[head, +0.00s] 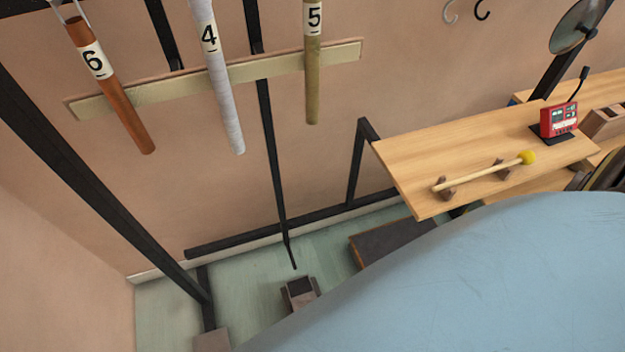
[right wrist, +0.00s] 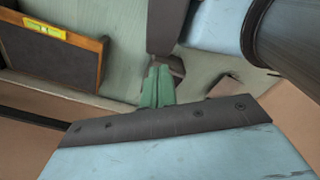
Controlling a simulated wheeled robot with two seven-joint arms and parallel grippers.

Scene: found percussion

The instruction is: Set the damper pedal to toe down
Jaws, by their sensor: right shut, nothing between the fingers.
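What looks like the damper pedal (head: 300,291), a small brown block with a dark recessed top, sits on the green floor below a thin black rod in the head view. Its tilt cannot be read clearly. In the right wrist view, my right gripper (right wrist: 157,84) has green fingers, pressed together and empty. A brown, dark-topped part, probably the pedal (right wrist: 175,65), shows just beyond the fingertips, partly covered by them; I cannot tell whether they touch. My left gripper is in neither view, and the right one is hidden in the head view.
A dark wood-edged panel (head: 391,241) lies right of the pedal; a yellow level (right wrist: 46,30) shows on it. Black frame posts (head: 110,180) stand left. Numbered tubes (head: 218,80) hang above. A wooden shelf (head: 410,165) holds a yellow-headed mallet (head: 485,171) and red device (head: 559,120).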

